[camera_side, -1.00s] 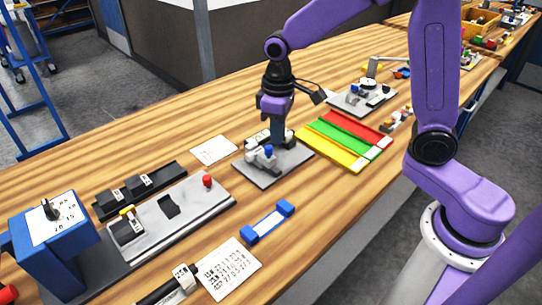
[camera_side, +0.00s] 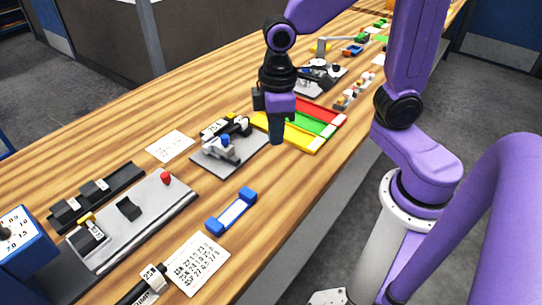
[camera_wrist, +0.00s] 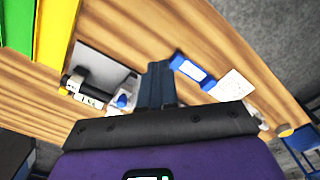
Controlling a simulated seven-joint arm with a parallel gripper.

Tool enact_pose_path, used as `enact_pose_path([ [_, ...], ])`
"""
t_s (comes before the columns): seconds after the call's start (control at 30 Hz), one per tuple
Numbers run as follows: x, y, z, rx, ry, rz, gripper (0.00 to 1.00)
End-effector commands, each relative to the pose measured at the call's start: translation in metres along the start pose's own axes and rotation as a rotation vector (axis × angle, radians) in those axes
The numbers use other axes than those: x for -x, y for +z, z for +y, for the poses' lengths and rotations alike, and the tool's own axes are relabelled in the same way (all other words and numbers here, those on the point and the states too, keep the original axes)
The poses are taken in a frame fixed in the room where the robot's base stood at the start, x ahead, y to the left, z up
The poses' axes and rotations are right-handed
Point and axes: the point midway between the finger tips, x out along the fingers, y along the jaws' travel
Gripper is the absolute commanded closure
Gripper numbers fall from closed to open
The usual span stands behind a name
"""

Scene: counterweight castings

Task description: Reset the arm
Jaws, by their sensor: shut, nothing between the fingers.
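My purple arm hangs over the wooden bench (camera_side: 120,122) with my gripper (camera_side: 277,138) pointing down. The dark fingers are together with nothing between them. In the side view they stand just right of a grey plate fixture (camera_side: 255,152) with a blue knob (camera_side: 225,141), in front of the yellow strip (camera_side: 305,141). I cannot tell how high the tips are above the bench. In the wrist view my gripper (camera_wrist: 158,78) shows shut, between the blue-knobbed fixture (camera_wrist: 110,68) and a blue-ended block (camera_wrist: 190,70).
Green (camera_side: 315,121) and red (camera_side: 325,112) strips lie beside the yellow one. A grey fixture with a red knob (camera_side: 165,177), a black rail (camera_side: 100,190), a blue dial box (camera_side: 25,240) and printed cards (camera_side: 170,146) lie left. Another fixture (camera_side: 318,78) stands behind my gripper.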

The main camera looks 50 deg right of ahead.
Motion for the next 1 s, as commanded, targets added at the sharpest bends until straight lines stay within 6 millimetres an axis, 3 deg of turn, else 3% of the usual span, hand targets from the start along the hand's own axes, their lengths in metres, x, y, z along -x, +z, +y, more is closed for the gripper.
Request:
enact_pose_path([
  [0.3,0.004,0.076,-0.041,0.18,-0.004,0.011,1.0],
  [0.5,0.004,0.113,-0.056,0.264,-0.007,0.014,1.0],
  [0.7,0.003,0.127,-0.061,0.296,-0.008,0.015,1.0],
  [1.0,0.003,0.127,-0.061,0.298,-0.008,0.015,1.0],
])
